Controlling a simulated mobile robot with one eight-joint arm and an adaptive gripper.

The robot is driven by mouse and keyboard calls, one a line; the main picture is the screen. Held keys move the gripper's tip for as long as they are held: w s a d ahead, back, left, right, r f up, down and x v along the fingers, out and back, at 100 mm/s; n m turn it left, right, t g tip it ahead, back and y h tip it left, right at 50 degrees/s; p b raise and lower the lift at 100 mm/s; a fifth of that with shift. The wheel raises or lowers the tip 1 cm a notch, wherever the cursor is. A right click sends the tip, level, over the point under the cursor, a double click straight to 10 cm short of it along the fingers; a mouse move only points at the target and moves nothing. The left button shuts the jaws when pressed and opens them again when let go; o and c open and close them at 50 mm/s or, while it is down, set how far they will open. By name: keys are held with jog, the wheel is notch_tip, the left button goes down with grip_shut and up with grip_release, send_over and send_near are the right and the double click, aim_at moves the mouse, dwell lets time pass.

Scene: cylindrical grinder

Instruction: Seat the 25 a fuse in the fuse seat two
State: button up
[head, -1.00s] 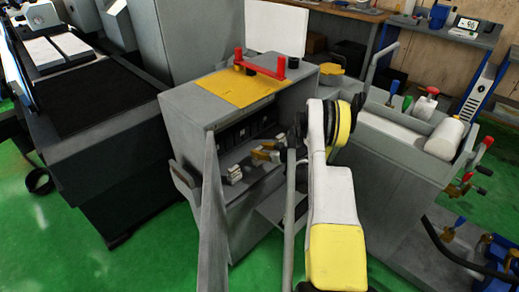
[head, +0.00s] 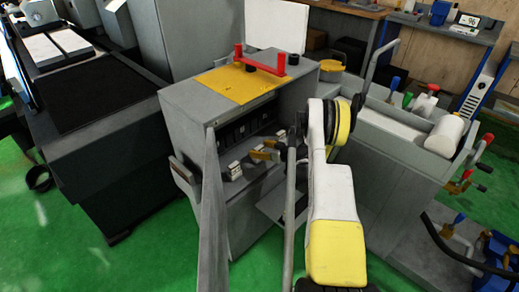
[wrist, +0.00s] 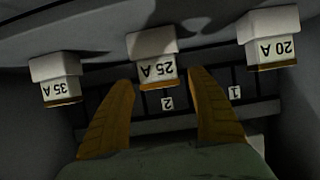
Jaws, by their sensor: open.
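The 25 A fuse (wrist: 152,58) is a pale block with its label upside down in the wrist view. It stands in the middle of three fuses. My gripper (wrist: 163,80) is open, its two orange fingers pointing at this fuse, one on each side of its lower end; contact is not clear. The label 2 (wrist: 167,103), marking fuse seat two, shows below the fuse in the picture, between the fingers. The seat itself is dark and partly hidden. In the head view my gripper (head: 264,154) is inside the open cabinet (head: 187,118), near the pale fuses.
In the wrist view the 35 A fuse (wrist: 56,80) is at the left and the 20 A fuse (wrist: 269,40) at the right. Label 1 (wrist: 236,92) is right of label 2. The cabinet's open door (head: 213,200) stands left of my arm.

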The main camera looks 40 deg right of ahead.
jog(key=v, duration=1.1)
jog(key=shift+s+r, duration=0.15)
jog(key=shift+s, duration=0.15)
